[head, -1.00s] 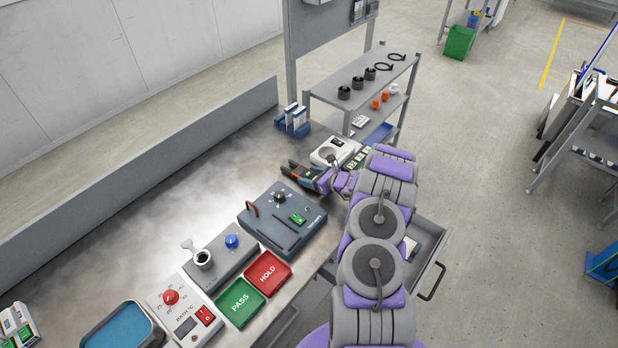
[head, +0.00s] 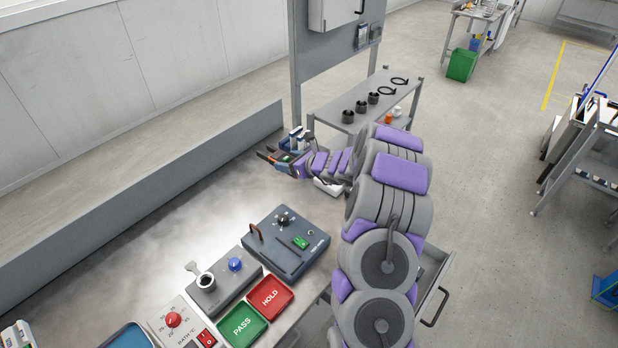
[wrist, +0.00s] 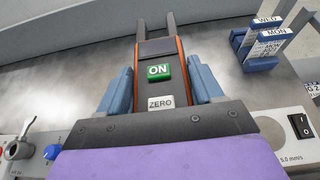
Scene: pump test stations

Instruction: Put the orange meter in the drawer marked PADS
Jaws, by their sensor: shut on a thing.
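The orange meter is a dark-topped device with orange sides, a green ON button, a ZERO button and two dark prongs. In the wrist view the meter (wrist: 156,48) lies between the blue fingers of my gripper (wrist: 160,84), which is shut on it. In the head view my gripper (head: 288,163) holds the meter (head: 272,157) over the far end of the bench, prongs pointing left. An open drawer (head: 434,304) with a dark handle juts from the bench's right side, partly hidden behind my arm. I cannot read any PADS marking.
A blue rack with WED and MON cards (wrist: 262,45) stands close beside my gripper. A white unit with a switch (wrist: 287,128) is at right. The grey control box (head: 285,243), red HOLD tray (head: 270,297) and green PASS tray (head: 243,325) occupy the nearer bench.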

